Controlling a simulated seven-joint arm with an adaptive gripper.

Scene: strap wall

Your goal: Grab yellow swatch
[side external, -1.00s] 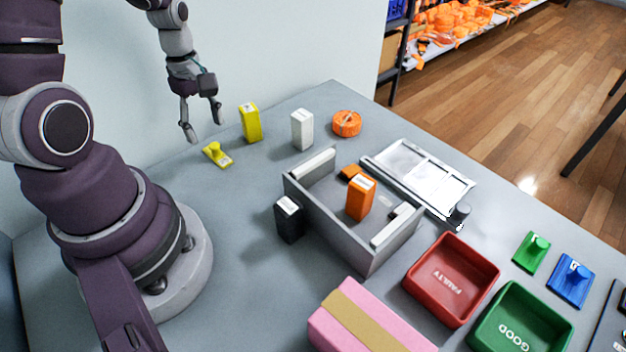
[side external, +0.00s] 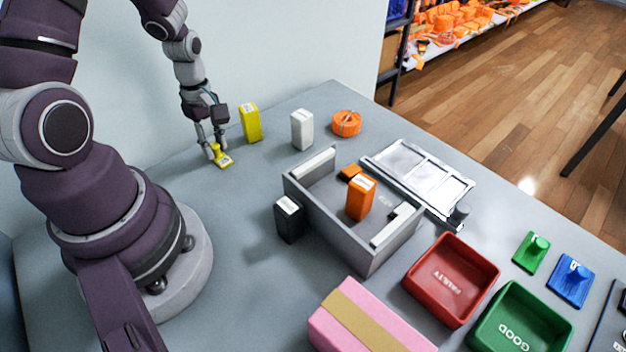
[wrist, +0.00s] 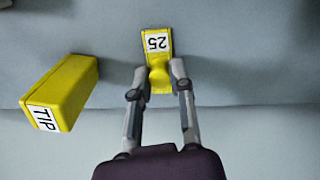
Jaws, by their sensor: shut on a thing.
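The yellow swatch (side external: 224,161) is a small flat plate with a raised knob, lying on the grey table at the back left. In the wrist view the swatch (wrist: 158,43) carries a white label reading 25. My gripper (side external: 217,151) is down at the swatch, with its fingers shut on the knob. In the wrist view the fingertips of my gripper (wrist: 159,78) sit on both sides of the knob, which they partly hide. The plate appears to rest on the table.
A yellow block (side external: 250,123) marked TIP stands close beside my gripper. A white block (side external: 302,130) and orange roll (side external: 346,123) are farther right. A grey open box (side external: 340,235), red tray (side external: 412,277), green tray (side external: 478,318) and pink box (side external: 335,335) occupy the front.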

